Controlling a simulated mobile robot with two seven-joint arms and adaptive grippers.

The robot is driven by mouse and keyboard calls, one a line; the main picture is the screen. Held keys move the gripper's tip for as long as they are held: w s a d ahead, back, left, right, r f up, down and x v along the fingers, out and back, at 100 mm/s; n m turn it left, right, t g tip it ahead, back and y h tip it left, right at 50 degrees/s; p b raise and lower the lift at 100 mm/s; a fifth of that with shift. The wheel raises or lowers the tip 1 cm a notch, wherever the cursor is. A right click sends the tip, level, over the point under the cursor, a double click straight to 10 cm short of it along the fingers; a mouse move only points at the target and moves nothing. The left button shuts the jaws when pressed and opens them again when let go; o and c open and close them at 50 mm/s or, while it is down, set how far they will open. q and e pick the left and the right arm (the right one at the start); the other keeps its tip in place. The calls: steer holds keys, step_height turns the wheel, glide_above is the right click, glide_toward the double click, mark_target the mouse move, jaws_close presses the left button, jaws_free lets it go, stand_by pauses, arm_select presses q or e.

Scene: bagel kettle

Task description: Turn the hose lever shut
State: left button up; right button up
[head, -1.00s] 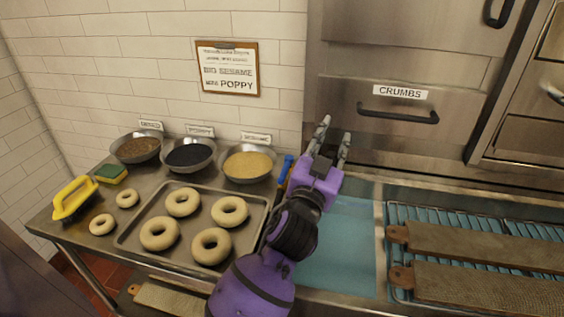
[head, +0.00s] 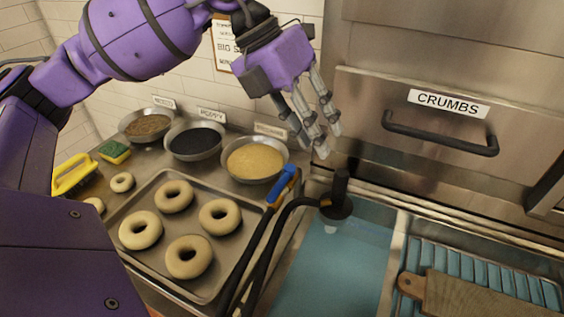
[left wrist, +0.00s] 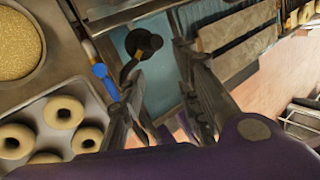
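The hose lever is a blue handle (head: 284,182) on a thin dark stem, standing between the bagel tray and the blue water basin. A black hose (head: 268,242) runs up beside it and bends to a dark spray head (head: 338,205) over the basin. My left gripper (head: 322,140) hangs above and slightly right of the lever, fingers pointing down, apart and empty. In the left wrist view the blue lever (left wrist: 102,76) lies left of the fingers, and the spray head (left wrist: 143,42) shows beyond the open gripper (left wrist: 158,75). My right gripper is not in view.
The bagel tray (head: 205,285) and several topping bowls, including a sesame-coloured one (head: 255,160), lie left of the lever. The drawer marked CRUMBS (head: 440,150) stands behind the basin (head: 335,265). A wooden board (head: 490,300) lies at right.

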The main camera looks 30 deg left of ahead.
mark_target(278, 183)
arm_select(q)
steer(key=s+a+f+n+g+y, duration=0.1)
steer(key=s+a+f+n+y, duration=0.2)
steer(key=a, duration=0.4)
steer(key=shift+m+y, duration=0.3)
steer(key=shift+m, duration=0.4)
steer(key=f, duration=0.3)
steer(key=d+f, duration=0.1)
steer(key=f, duration=0.2)
steer(key=shift+w+d+f, duration=0.15)
steer(key=shift+w+d, duration=0.05)
steer(key=shift+d+f, duration=0.1)
steer(key=shift+f, duration=0.55)
jaws_close()
